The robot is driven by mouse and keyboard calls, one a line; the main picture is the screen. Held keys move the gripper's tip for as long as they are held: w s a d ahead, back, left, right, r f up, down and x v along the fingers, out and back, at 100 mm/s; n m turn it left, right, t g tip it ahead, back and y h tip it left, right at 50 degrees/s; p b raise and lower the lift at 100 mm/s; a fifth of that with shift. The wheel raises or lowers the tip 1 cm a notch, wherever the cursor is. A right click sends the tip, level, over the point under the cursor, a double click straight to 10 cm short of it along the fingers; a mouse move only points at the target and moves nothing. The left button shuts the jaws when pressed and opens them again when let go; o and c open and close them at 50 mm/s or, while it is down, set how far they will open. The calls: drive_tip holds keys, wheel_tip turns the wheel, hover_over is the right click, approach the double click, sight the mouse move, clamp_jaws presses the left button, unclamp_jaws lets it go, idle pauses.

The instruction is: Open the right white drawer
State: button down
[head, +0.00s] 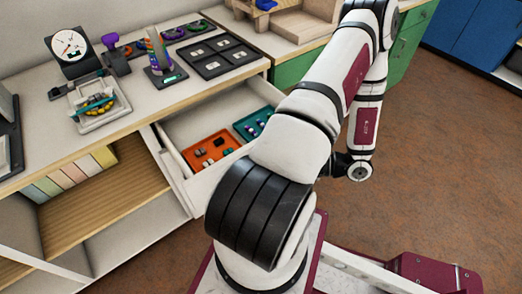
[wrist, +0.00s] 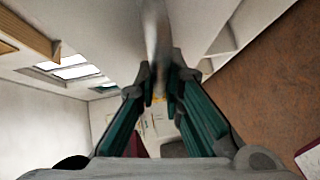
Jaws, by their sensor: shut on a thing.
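The white drawer (head: 196,118) is pulled out from under the worktop, with an orange tray (head: 191,157) and a teal tray (head: 242,130) of small pieces inside. My arm hides its right part and much of its front in the head view. In the wrist view my gripper (wrist: 160,88) is shut on the drawer's handle (wrist: 156,40), a pale metal bar running up between the teal-sided fingers. In the head view the fingertips are hidden behind my arm.
The worktop (head: 235,58) above carries a dial gauge (head: 69,46), a black compartment tray (head: 216,56) and bead pieces. An open shelf (head: 100,205) lies left of the drawer. Green cabinets (head: 292,70) stand behind my arm. The brown floor (head: 450,150) at right is clear.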

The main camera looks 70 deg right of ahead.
drive_tip(key=shift+s+a, duration=0.35)
drive_tip(key=shift+s, duration=0.3)
drive_tip(key=c, duration=1.7)
unclamp_jaws()
drive_tip(key=v, duration=1.2)
drive_tip(key=shift+s, duration=0.15)
